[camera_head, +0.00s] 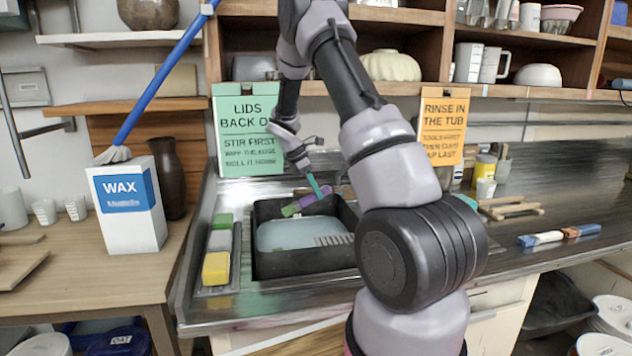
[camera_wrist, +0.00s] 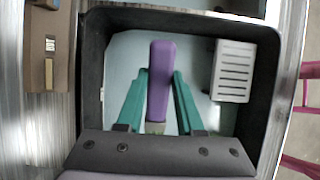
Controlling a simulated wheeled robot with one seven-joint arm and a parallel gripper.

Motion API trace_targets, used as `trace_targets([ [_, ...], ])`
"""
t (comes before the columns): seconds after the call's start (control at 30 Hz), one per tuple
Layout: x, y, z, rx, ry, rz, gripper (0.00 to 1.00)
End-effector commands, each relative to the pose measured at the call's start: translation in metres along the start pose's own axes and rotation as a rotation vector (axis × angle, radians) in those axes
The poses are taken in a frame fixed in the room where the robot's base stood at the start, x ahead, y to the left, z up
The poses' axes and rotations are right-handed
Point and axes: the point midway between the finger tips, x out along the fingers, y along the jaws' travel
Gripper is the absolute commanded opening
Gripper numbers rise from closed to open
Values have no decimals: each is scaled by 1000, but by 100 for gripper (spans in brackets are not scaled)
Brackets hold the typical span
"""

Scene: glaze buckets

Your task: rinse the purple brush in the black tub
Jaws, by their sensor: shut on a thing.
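The black tub (camera_head: 262,266) stands in the sink area and holds pale blue-grey water (camera_head: 285,236). A light ribbed piece (camera_head: 333,240) sits inside it at the right; it also shows in the wrist view (camera_wrist: 233,72). My gripper (camera_wrist: 160,72) has two teal fingers on either side of the purple brush (camera_wrist: 161,60) and is shut on it. In the head view the purple brush (camera_head: 308,201) is over the far part of the tub. In the wrist view it lies within the outline of the tub (camera_wrist: 94,60). Its bristles, and whether it touches the water, cannot be made out.
A tray left of the tub holds green (camera_head: 223,220), grey and yellow (camera_head: 216,268) sponges. A WAX box (camera_head: 126,205) stands on the left table. A blue-handled brush (camera_head: 560,235) and wooden pieces (camera_head: 512,208) lie on the right counter. Shelves run behind.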

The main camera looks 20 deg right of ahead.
Motion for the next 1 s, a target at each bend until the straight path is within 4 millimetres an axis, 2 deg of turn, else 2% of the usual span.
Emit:
trace_targets([
  [0.7,79,0,-38,0,-1,-2,0],
  [1.0,104,0,-50,0,0,-1,0],
])
